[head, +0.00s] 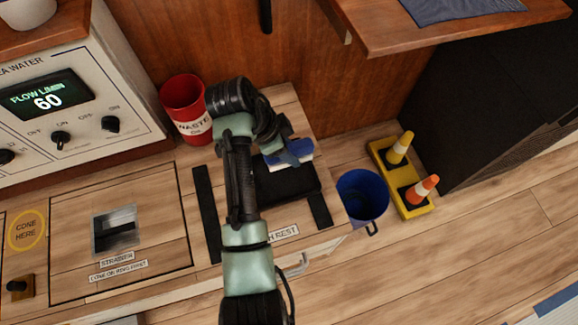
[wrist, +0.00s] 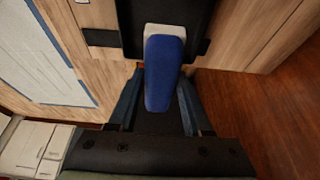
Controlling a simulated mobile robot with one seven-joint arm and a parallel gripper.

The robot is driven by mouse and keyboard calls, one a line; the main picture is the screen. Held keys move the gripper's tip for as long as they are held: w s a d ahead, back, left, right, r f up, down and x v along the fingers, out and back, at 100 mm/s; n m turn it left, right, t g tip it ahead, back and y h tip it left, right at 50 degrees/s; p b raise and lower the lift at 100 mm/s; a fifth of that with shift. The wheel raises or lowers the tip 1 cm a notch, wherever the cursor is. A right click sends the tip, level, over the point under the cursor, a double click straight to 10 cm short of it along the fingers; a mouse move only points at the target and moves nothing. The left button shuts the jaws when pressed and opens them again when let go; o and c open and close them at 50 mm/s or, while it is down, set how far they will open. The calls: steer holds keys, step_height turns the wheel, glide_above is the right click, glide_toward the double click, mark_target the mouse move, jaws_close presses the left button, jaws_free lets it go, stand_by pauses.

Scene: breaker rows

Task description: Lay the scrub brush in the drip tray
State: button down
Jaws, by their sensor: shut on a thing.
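The scrub brush, blue with a white part, is between the fingers of my gripper (head: 297,152). In the head view the brush (head: 288,157) shows beside the fingers at the far edge of a black tray, which I take as the drip tray (head: 287,188). In the wrist view the blue brush (wrist: 165,75) points away from my gripper (wrist: 158,100), its white end over the dark tray (wrist: 135,30). My gripper is shut on the brush. I cannot tell whether the brush touches the tray. My arm hides the tray's left part.
A red waste bin (head: 183,100) stands at the back left of the counter. A label partly reading "REST" (head: 283,233) is in front of the tray. A blue bucket (head: 362,197) and a yellow stand with cones (head: 410,207) are to the right. A wooden shelf (head: 440,35) overhangs at top right.

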step_height(320, 180, down, 9)
steer(key=b, duration=0.3)
steer(key=shift+a+f+b, duration=0.1)
steer(key=shift+b, duration=0.25)
steer(key=shift+c, duration=1.7)
jaws_free()
steer(key=shift+s, duration=0.1)
steer(key=p+v, duration=0.5)
steer(key=v, duration=0.7)
